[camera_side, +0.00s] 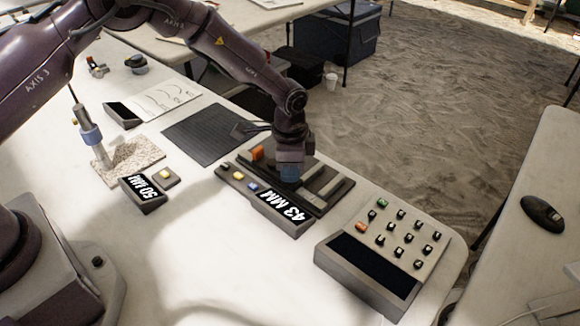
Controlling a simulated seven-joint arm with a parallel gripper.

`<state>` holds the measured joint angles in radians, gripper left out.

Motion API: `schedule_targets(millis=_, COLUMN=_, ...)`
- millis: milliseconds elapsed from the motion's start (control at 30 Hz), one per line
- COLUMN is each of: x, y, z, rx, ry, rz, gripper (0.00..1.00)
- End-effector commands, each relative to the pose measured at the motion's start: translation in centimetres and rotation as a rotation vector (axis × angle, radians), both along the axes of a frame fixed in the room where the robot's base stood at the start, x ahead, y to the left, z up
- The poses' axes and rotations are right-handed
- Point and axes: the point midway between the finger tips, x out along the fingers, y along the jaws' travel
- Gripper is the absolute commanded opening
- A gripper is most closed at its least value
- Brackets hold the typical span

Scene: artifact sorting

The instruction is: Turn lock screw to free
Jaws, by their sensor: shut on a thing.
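A dark measuring device (325,187) with light bars lies on the white table near its far edge. A long black display (283,211) reading 43 MM runs along its near side, with small yellow and blue buttons at its left. My gripper (289,178) points straight down onto the middle of the device. It is shut on a small part there, which appears to be the lock screw. The fingers hide that part, so its turn position cannot be told.
A 50 MM display (144,193), a granite block (128,160) with an upright post, and a dark mat (215,130) lie left. The table's front middle is clear.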

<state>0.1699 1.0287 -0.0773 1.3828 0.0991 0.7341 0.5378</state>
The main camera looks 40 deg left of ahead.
Motion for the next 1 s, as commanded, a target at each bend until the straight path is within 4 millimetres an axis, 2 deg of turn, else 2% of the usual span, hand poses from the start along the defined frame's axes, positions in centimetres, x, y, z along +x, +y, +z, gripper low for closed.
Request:
schedule_targets(millis=700, x=0.06, y=-0.04, z=0.16, rx=-0.001, ry=-0.002, rz=0.671, gripper=0.0)
schedule_targets(millis=1000, x=0.05, y=-0.07, z=0.16, rx=-0.001, ry=-0.002, rz=0.878, gripper=0.0)
